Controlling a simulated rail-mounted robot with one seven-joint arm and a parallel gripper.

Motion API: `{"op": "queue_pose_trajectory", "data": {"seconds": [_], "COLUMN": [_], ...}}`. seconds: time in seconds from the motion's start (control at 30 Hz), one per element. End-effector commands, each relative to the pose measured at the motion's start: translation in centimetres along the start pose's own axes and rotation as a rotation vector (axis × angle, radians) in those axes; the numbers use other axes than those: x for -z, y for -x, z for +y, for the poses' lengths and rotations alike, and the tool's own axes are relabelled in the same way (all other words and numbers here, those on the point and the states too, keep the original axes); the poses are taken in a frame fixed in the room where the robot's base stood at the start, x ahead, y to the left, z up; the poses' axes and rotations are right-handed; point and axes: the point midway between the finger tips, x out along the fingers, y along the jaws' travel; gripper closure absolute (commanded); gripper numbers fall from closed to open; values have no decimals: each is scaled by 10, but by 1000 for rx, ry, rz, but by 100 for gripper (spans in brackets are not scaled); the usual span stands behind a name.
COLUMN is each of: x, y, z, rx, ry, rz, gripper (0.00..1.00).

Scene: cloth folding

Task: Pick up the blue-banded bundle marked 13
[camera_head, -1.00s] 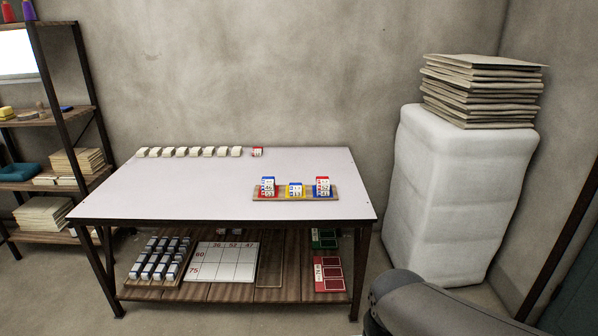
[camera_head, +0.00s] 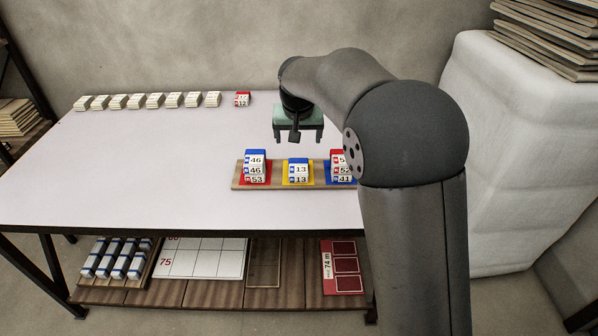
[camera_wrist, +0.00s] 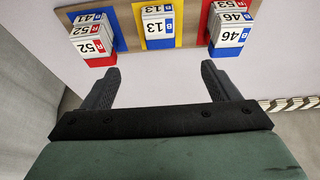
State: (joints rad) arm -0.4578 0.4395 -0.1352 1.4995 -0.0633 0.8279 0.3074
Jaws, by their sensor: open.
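Two blue-banded bundles marked 13 (camera_head: 299,172) appear stacked on the yellow square (camera_head: 286,180) of a wooden board (camera_head: 240,184) on the table. They also show at the top middle of the wrist view (camera_wrist: 159,29), upside down. My gripper (camera_head: 298,141) is open and empty, fingers pointing down, above and behind the board in the head view. In the wrist view my fingertips (camera_wrist: 160,70) are apart, short of the bundles and to either side of their line.
A stack marked 46, 46 and 53 (camera_head: 255,166) stands on the red square to the left. Another with 52 and 41 (camera_head: 343,168), partly behind my arm, stands on blue to the right. Pale bundles (camera_head: 145,101) and a red-banded one (camera_head: 242,99) line the table's back.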

Motion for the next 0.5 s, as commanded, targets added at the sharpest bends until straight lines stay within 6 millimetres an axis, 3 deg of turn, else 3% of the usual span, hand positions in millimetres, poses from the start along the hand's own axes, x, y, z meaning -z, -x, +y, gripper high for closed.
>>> {"op": "queue_pose_trajectory", "data": {"seconds": [0.3,0.5], "x": [-1,0], "y": [-68,-102], "z": [1,1], "rx": [-2,-1], "ry": [-2,-2], "rz": [-4,-1], "gripper": [18,18]}}
